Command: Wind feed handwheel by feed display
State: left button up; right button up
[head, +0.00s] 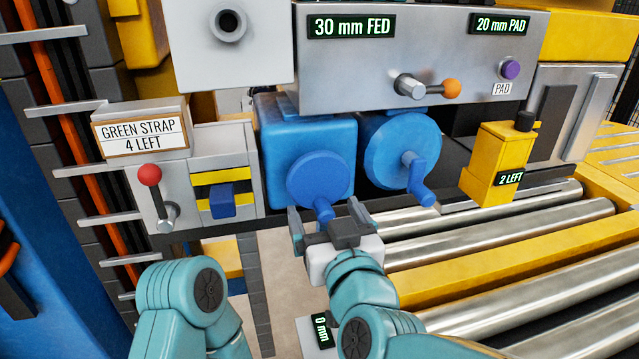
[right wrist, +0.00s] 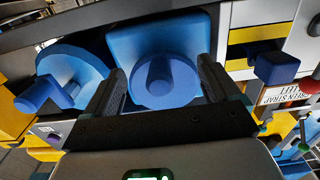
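A blue handwheel (head: 316,176) with a short crank knob (head: 324,208) sits on the front of a blue housing (head: 275,125), below the green display reading "30 mm FED" (head: 351,26). My right gripper (head: 323,210) is at this handwheel, its two fingers spread on either side of the knob. In the right wrist view the knob (right wrist: 158,74) lies between the open fingers (right wrist: 160,66), with a gap on each side. My left gripper is out of view; only teal arm links show at the lower left.
A second blue wheel with a crank (head: 402,150) is just right. A "20 mm PAD" display (head: 499,23), orange-tipped lever (head: 430,87), purple button (head: 509,70), yellow "2 LEFT" block (head: 490,165) and red-knobbed lever (head: 150,178) surround it. Rollers (head: 500,225) lie at lower right.

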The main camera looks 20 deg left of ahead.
aim_at(337, 193)
grip_shut()
jog(key=shift+w+d+r+n+p, duration=0.15)
jog(key=shift+d+r+n+p, duration=0.1)
jog(key=shift+n+p, duration=0.45)
jog(key=n, duration=0.2)
jog(key=shift+w+d+n+p, duration=0.2)
jog(key=shift+d+n+p, duration=0.1)
jog(key=shift+n+p, duration=0.1)
jog(key=shift+d+n, duration=0.1)
jog(key=shift+n, duration=0.2)
jog(key=shift+w+d+r+n+p, duration=0.2)
jog(key=shift+n+p, duration=0.15)
jog(key=shift+n, duration=0.2)
jog(key=shift+w+d+r+n+p, duration=0.1)
jog(key=shift+r+n+p, duration=0.15)
jog(key=shift+n, duration=0.3)
jog(key=shift+d+n+p, duration=0.1)
jog(key=shift+n+p, duration=0.2)
jog(key=shift+n, duration=0.5)
jog(key=shift+w+d+n, duration=0.1)
jog(key=shift+n, duration=0.4)
